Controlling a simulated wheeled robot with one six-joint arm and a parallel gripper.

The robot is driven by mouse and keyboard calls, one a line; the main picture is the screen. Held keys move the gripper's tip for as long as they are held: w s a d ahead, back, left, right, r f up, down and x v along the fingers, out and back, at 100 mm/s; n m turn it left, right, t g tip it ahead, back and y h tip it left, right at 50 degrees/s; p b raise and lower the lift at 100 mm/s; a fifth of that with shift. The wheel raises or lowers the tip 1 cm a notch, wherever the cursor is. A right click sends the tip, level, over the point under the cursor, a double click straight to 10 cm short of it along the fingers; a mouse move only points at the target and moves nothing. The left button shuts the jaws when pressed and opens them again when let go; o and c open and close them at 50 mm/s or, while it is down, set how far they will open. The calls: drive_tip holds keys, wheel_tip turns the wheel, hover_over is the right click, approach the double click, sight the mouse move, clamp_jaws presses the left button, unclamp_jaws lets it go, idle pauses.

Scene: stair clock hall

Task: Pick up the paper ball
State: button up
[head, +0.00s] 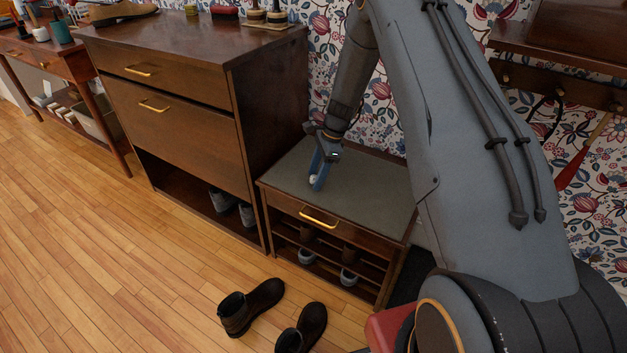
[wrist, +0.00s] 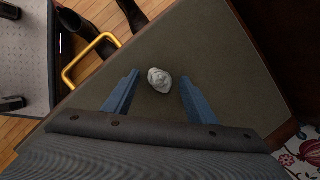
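The paper ball (wrist: 159,80) is a small crumpled white lump on the grey-green padded top of the low shoe bench (wrist: 205,50). In the wrist view it lies between the two blue fingers of my gripper (wrist: 159,92), near their tips, with a gap on each side. In the head view my gripper (head: 319,184) points down over the left part of the bench top (head: 370,190). The paper ball shows there as a small white spot (head: 313,179), partly hidden by the fingers. My gripper is open and holds nothing.
A taller dark wood cabinet (head: 190,110) stands left of the bench. The bench has a drawer with a yellow handle (head: 318,218) and shelves with shoes below. Brown boots (head: 252,305) stand on the floor in front. A coat rack (head: 560,80) hangs on the wall at right.

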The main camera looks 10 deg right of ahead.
drive_tip(key=c, duration=1)
drive_tip(key=shift+c, duration=0.4)
